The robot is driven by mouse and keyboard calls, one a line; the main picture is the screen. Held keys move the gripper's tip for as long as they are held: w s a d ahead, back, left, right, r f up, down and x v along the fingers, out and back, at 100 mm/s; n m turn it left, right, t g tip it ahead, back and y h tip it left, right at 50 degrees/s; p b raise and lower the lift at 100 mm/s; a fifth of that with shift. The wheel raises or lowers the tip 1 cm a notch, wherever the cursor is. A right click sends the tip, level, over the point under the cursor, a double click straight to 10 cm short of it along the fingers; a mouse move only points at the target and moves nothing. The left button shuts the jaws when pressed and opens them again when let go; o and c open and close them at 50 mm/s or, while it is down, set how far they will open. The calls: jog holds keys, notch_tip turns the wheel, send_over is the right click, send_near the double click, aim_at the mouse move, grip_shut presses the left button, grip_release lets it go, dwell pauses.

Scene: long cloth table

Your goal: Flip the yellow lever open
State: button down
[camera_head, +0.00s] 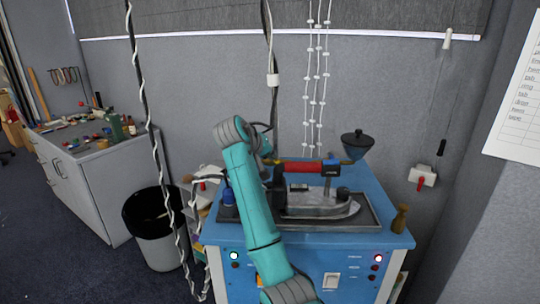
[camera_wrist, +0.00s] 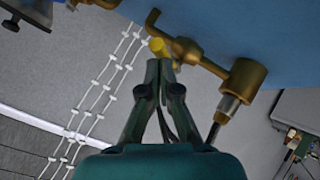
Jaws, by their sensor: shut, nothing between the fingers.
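In the wrist view, a small yellow piece (camera_wrist: 157,45), which looks like the yellow lever, sits on a brass fitting (camera_wrist: 187,50) against a blue surface. My gripper (camera_wrist: 163,64) is shut and empty, with its fingertips just below the yellow piece. Whether they touch it I cannot tell. In the head view, my teal arm reaches over the blue workbench (camera_head: 225,232). The yellow lever cannot be clearly made out there, and my fingertips are not clearly visible.
A brass cylinder (camera_wrist: 243,80) stands right of the fingertips in the wrist view. On the bench are a red cylinder (camera_head: 304,167), a dark funnel (camera_head: 357,143) and a grey boat-shaped part (camera_head: 318,205) in a tray. White beaded cords (camera_head: 316,80) hang behind.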

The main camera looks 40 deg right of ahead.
jog(key=shift+w+a, duration=0.1)
jog(key=shift+w+a, duration=0.4)
jog(key=shift+w, duration=0.15)
